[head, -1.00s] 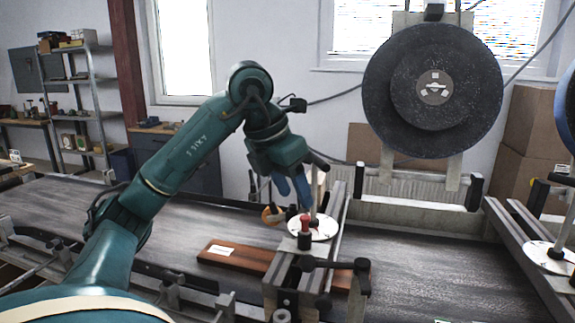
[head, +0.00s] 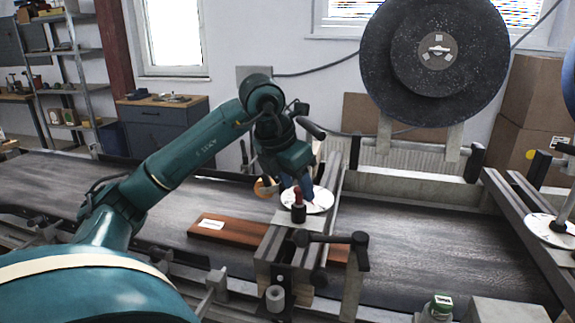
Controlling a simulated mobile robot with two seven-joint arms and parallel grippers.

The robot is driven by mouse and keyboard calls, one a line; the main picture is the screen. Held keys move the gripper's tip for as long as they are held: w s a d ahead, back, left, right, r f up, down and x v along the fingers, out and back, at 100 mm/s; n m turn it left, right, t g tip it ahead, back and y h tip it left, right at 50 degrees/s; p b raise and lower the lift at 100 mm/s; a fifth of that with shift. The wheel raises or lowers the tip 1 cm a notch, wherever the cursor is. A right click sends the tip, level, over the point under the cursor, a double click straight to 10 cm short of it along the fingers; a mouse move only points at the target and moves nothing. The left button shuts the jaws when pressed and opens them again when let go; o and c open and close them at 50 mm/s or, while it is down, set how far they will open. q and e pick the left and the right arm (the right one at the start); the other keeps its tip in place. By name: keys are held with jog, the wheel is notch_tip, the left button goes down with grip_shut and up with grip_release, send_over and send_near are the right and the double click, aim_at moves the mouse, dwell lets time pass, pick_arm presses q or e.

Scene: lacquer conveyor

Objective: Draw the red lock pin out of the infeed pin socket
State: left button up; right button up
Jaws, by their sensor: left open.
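The red lock pin (head: 298,195) stands upright in the infeed pin socket (head: 298,213), a dark collar on the metal bracket across the conveyor. Its red top shows above the collar. My left gripper (head: 296,187) is open, with its blue fingers pointing down just behind and above the pin, close to it. From this angle I cannot tell whether the fingers touch the pin or straddle it. My right gripper is not in view.
A white disc (head: 318,203) lies behind the pin. A reddish-brown board (head: 230,231) lies on the dark conveyor belt (head: 425,250) under the bracket. A black-handled lever (head: 335,239) stands in front of the socket. A large dark wheel (head: 433,60) is at the back right.

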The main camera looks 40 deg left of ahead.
pick_arm(q)
jog(key=shift+x, duration=1.4)
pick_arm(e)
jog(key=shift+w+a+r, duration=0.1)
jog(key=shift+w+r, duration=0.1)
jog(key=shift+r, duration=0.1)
